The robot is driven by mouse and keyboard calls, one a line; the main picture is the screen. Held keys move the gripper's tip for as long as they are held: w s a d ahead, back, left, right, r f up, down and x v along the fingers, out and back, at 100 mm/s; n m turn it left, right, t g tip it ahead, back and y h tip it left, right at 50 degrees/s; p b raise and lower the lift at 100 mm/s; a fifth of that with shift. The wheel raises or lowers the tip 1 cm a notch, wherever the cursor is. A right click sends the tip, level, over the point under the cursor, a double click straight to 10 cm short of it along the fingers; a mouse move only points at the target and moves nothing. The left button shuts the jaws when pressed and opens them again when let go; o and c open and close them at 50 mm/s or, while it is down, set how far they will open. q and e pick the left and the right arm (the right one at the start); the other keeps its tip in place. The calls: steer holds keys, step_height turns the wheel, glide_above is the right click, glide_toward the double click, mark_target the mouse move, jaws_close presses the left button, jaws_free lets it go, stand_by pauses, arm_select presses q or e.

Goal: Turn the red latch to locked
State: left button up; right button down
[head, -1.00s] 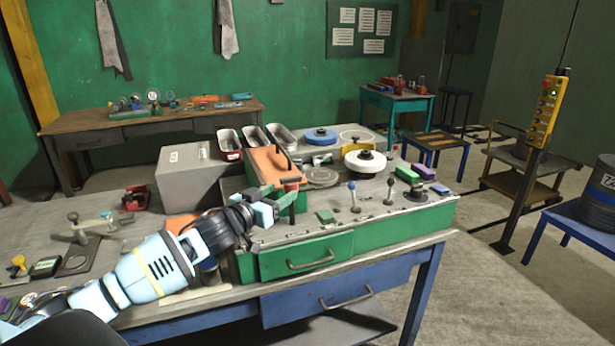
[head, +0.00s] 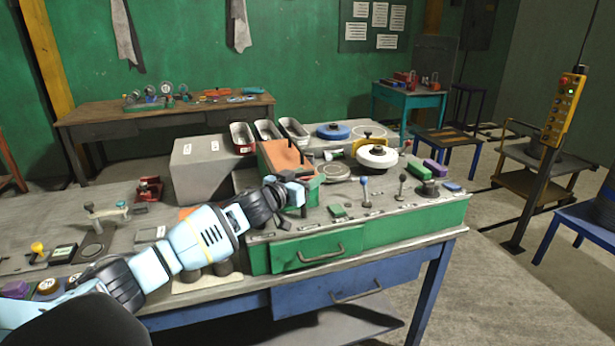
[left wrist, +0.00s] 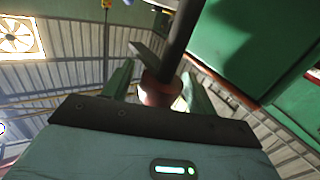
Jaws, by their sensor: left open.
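The red latch shows in the left wrist view as a rounded red piece (left wrist: 157,94) on a dark post (left wrist: 181,38). My left gripper (head: 294,187) is at the latch, above the left front of the green bench unit (head: 402,221). In the left wrist view its two fingers stand apart, one on each side of the red piece. Whether they touch it I cannot tell. In the head view the gripper covers most of the latch, so its turn position is unclear. My right gripper is out of view.
An orange-topped block (head: 283,155) stands just behind the gripper. Blue-topped (head: 364,190) and grey levers stand to the right on the unit. A grey box (head: 198,168) is to the left, with metal tins (head: 242,138) behind. A white-rimmed wheel (head: 376,157) sits farther right.

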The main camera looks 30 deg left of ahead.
arm_select(q)
steer(key=shift+w+d, duration=0.1)
steer(key=shift+w, duration=0.25)
steer(key=c, duration=0.9)
steer(key=shift+c, duration=0.2)
